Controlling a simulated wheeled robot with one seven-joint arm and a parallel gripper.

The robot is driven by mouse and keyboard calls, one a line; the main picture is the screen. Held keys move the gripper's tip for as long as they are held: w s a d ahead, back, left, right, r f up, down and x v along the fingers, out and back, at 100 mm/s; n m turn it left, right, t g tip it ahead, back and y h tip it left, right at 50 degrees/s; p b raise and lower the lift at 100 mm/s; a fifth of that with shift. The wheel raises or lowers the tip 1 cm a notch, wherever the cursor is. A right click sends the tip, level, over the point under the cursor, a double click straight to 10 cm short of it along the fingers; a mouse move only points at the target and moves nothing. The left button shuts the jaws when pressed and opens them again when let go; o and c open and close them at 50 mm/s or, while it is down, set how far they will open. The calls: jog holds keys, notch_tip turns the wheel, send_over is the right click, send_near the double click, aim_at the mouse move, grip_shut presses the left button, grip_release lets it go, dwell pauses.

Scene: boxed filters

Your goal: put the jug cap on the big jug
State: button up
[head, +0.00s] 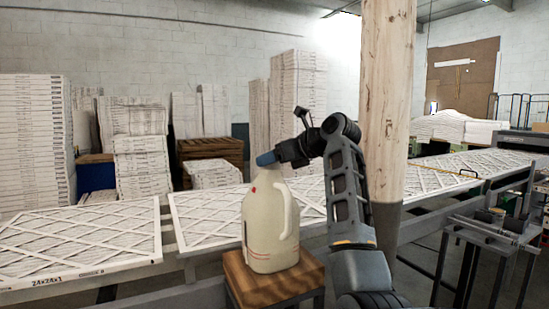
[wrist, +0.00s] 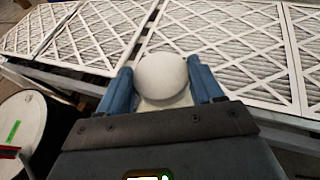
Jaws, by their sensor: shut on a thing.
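The big jug (head: 262,225) is cream-coloured, with a side handle and red stripes low down. It stands upright on a small wooden-topped stand (head: 238,277). My gripper (head: 266,159) is right at the jug's top in the head view, its blue fingers tilted down to the left. In the wrist view my gripper (wrist: 163,85) is shut on the round white jug cap (wrist: 162,77), one blue finger on each side. A pale patch shows just below the cap, probably part of the jug. The fingers hide the cap in the head view, so I cannot tell whether it touches the neck.
Flat pleated filters (head: 80,243) lie on a long conveyor behind the stand. A wooden post (head: 386,100) stands right of my arm. Stacks of filters (head: 35,140) fill the back. A pale drum with a dark rim (wrist: 22,122) shows at the wrist view's lower left.

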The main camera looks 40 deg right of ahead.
jog(key=shift+f, duration=0.15)
jog(key=o, duration=1.3)
jog(key=shift+o, duration=0.3)
jog(key=shift+r, duration=4.05)
jog(key=shift+s, duration=0.1)
